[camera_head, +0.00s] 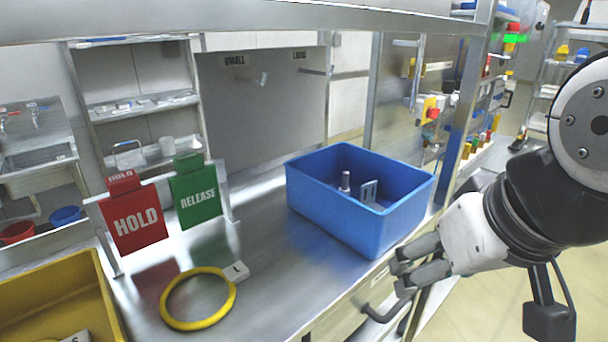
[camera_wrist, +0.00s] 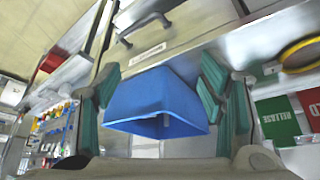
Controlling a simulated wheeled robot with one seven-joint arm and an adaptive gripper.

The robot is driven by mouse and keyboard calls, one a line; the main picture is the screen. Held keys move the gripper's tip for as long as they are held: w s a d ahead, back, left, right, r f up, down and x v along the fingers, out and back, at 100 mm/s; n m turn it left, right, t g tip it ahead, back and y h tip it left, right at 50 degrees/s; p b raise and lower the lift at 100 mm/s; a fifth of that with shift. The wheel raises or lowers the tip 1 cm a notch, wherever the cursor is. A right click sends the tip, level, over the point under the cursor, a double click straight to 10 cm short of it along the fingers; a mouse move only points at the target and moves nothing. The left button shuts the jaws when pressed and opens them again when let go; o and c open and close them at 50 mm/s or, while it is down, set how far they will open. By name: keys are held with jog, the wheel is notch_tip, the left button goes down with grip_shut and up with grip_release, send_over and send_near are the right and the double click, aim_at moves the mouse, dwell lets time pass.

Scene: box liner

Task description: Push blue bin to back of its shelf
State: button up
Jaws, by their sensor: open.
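The blue bin (camera_head: 375,235) stands upright on the metal shelf (camera_head: 262,265), near its front right edge. A small light cylinder (camera_head: 346,181) and a bracket-like piece (camera_head: 369,191) are inside it. My gripper (camera_head: 402,272) is at the bin's front right, just outside the shelf edge and close to the bin's front wall. In the wrist view the bin (camera_wrist: 155,95) lies between the spread green fingers of my gripper (camera_wrist: 160,95). The gripper is open and holds nothing. Whether a finger touches the bin, I cannot tell.
A yellow ring (camera_head: 198,299) lies on the shelf left of the bin. Red HOLD (camera_head: 135,220) and green RELEASE (camera_head: 196,196) signs stand farther left, beside a yellow bin (camera_head: 58,300). A metal upright (camera_head: 462,100) rises behind the blue bin's right end. Bare shelf lies behind the bin.

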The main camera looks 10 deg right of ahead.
jog(key=c, duration=0.4)
jog(key=shift+n+g, duration=0.5)
jog(key=shift+n, duration=0.4)
jog(key=w+d, duration=0.1)
jog(key=w+b, duration=0.1)
jog(key=w, duration=0.1)
jog(key=w+d+b, duration=0.1)
jog(key=shift+w+d, duration=0.25)
jog(key=shift+d, duration=0.1)
grip_shut()
jog(key=w+d+n+g+y+b, duration=0.2)
jog(key=w+d+n+b, duration=0.3)
jog(key=w+d, duration=0.4)
jog(key=w+x, duration=0.2)
jog(key=x, duration=0.9)
jog(key=shift+w+a+r, duration=0.15)
jog(key=shift+a+r, duration=0.05)
jog(key=shift+a, duration=0.1)
